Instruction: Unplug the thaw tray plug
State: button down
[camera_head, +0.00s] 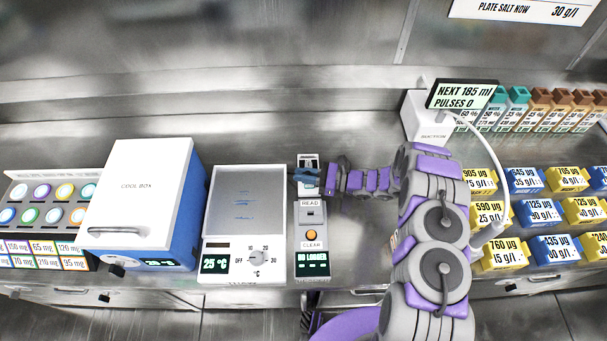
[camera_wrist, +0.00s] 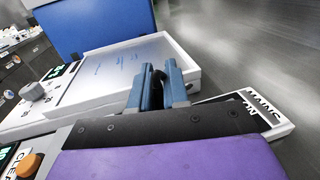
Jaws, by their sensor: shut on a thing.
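The thaw tray (camera_head: 245,198) is a white box with a grey metal plate, a dial and a green display reading 25 °C. It also shows in the wrist view (camera_wrist: 120,68). My gripper (camera_head: 304,176) is just right of the tray's plate, at the near side of a white mains block (camera_head: 308,160). In the wrist view my gripper's blue fingers (camera_wrist: 160,82) are shut on a small black piece (camera_wrist: 157,80), which looks like the plug; the fingers hide most of it. The mains block (camera_wrist: 270,108) lies to the right, marked MAINS ON. I cannot tell whether the plug touches it.
A READ/CLEAR box (camera_head: 311,238) with an orange button stands below my gripper. A blue and white cool box (camera_head: 140,195) is left of the tray.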

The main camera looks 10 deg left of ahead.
jog(key=shift+d+r, duration=0.15)
jog(key=shift+r, duration=0.25)
dwell(0.4)
jog(key=shift+r, duration=0.15)
notch_tip(320, 180, up, 3)
jog(key=shift+p, duration=0.6)
dwell(0.5)
